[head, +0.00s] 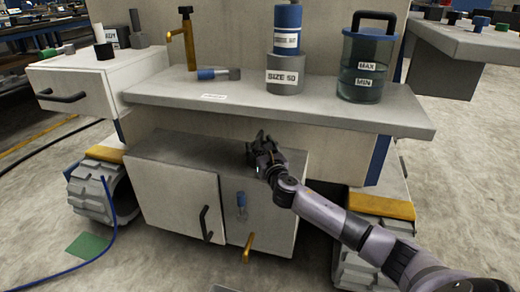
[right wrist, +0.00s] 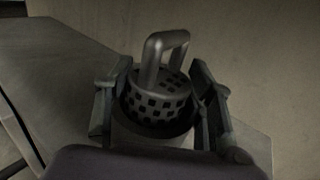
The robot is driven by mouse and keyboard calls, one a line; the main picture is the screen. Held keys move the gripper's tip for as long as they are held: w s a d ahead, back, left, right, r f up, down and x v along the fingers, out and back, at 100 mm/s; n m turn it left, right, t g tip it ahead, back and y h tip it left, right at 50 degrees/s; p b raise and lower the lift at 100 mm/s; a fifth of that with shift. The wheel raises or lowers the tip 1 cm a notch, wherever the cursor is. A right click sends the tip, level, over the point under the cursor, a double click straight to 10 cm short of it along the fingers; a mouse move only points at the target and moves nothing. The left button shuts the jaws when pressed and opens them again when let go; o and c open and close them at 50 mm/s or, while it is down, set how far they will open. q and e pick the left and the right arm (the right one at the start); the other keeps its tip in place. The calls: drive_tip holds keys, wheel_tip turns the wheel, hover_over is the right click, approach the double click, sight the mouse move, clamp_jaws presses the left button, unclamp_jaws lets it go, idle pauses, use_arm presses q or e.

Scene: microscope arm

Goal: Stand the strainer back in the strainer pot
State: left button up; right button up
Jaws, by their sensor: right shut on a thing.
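The strainer (right wrist: 158,100) is a dark grey perforated basket with square holes and a looped handle. In the right wrist view it stands handle up, slightly tilted, between my right gripper's fingers. A grey round rim, apparently the strainer pot (right wrist: 150,137), curves around the basket's lower part; how deep the basket sits cannot be seen. My right gripper (right wrist: 160,85) is shut on the strainer. In the head view my right gripper (head: 262,143) is over the lower cabinet top and mostly hides what it holds. My left gripper is not in view.
A grey shelf (head: 220,98) overhangs behind the gripper. The lower cabinet top (head: 190,148) is clear to the left.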

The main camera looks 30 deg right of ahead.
drive_tip(key=shift+f, duration=0.1)
drive_tip(key=o, duration=1.3)
